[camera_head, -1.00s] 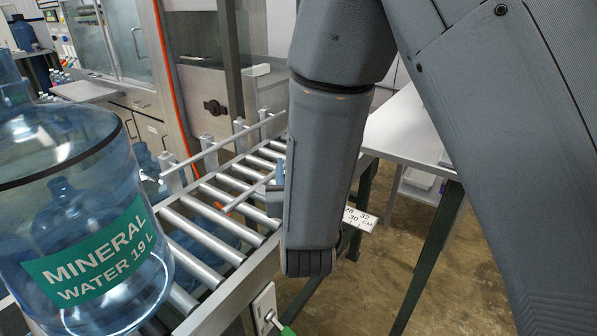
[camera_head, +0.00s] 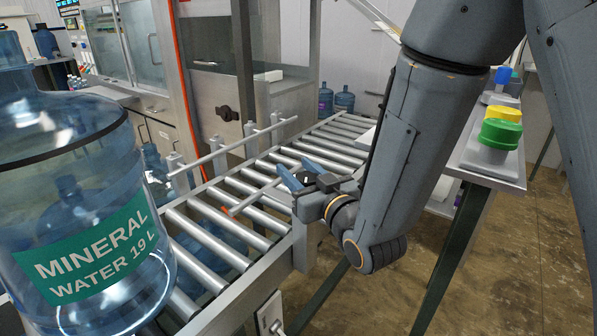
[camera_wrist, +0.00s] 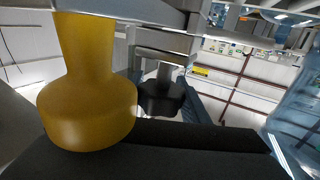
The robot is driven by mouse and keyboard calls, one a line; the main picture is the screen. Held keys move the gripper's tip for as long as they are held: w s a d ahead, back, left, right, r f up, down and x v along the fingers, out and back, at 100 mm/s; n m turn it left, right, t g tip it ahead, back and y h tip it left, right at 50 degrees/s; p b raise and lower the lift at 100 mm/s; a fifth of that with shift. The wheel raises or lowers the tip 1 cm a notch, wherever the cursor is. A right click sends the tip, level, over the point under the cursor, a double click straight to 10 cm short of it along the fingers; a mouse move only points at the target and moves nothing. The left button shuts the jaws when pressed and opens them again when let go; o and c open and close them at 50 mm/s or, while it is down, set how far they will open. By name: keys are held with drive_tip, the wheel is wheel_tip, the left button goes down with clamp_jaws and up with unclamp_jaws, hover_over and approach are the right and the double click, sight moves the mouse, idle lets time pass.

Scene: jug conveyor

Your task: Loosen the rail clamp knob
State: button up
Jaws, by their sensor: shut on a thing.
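The black clamp knob (camera_wrist: 160,98) shows in the wrist view on a short stem below a grey metal bracket (camera_wrist: 165,45). My gripper (camera_wrist: 165,92) has its blue fingers on either side of the knob and is shut on it. In the head view my gripper (camera_head: 299,173) is at the near side frame of the roller conveyor (camera_head: 235,225), its blue fingers pointing left over the rollers. The knob cannot be made out there.
A large blue water jug (camera_head: 85,205) stands at the left. A far guide rail (camera_head: 230,148) on posts runs along the conveyor. A bench (camera_head: 495,165) with green and yellow caps is at right. A yellow rounded object (camera_wrist: 88,105) is close to the wrist camera.

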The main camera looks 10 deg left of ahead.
sight(312, 183)
drive_tip(key=shift+r, duration=0.1)
drive_tip(key=o, duration=1.1)
drive_tip(key=shift+c, duration=0.2)
drive_tip(key=v, duration=0.2)
drive_tip(key=shift+s+d+b, duration=0.2)
drive_tip(key=shift+d+b, duration=0.05)
drive_tip(key=shift+b, duration=0.05)
drive_tip(key=shift+s+d+p, duration=0.15)
drive_tip(key=shift+s+p, duration=0.05)
drive_tip(key=shift+p, duration=0.4)
drive_tip(key=p+v, duration=0.2)
drive_tip(key=p, duration=0.2)
drive_tip(key=shift+r, duration=0.1)
drive_tip(key=shift+p+v, duration=1.35)
drive_tip(key=shift+p, duration=0.5)
